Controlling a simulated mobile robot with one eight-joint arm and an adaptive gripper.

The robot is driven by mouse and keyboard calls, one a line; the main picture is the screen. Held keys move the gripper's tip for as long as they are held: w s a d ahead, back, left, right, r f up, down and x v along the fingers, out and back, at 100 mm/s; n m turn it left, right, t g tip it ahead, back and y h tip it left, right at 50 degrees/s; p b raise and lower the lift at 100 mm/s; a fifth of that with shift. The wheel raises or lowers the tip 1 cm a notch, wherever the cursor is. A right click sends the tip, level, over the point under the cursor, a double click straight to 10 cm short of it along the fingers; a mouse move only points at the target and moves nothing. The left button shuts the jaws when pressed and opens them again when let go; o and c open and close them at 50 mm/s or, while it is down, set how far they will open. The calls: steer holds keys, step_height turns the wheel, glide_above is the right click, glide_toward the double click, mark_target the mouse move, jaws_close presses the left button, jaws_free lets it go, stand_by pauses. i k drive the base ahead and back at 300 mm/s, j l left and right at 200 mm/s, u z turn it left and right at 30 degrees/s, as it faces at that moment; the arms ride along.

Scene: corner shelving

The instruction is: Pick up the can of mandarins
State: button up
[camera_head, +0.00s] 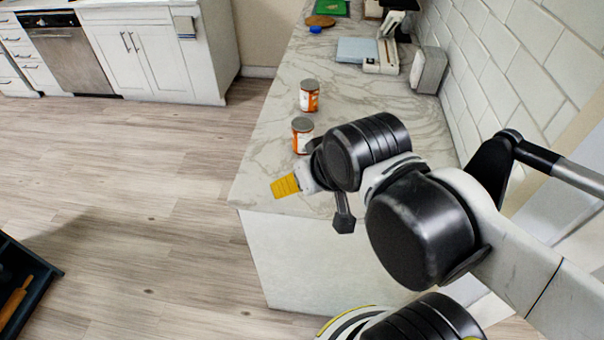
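Two cans with orange and white labels and grey lids stand upright on the marble counter (355,95). The farther can (309,97) stands clear of my arm. The nearer can (302,137) stands just behind my gripper in the picture, its lower right side close to or partly covered by my wrist. The labels are too small to read, so I cannot tell which holds mandarins. I see nothing held.
A tiled wall (520,60) bounds the right. A dark tray with a rolling pin (16,300) is at lower left. Floor at left is clear.

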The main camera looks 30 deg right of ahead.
mark_target(302, 126)
steer(key=j, duration=0.65)
steer(key=i+j+z, duration=0.1)
steer(key=j, duration=0.55)
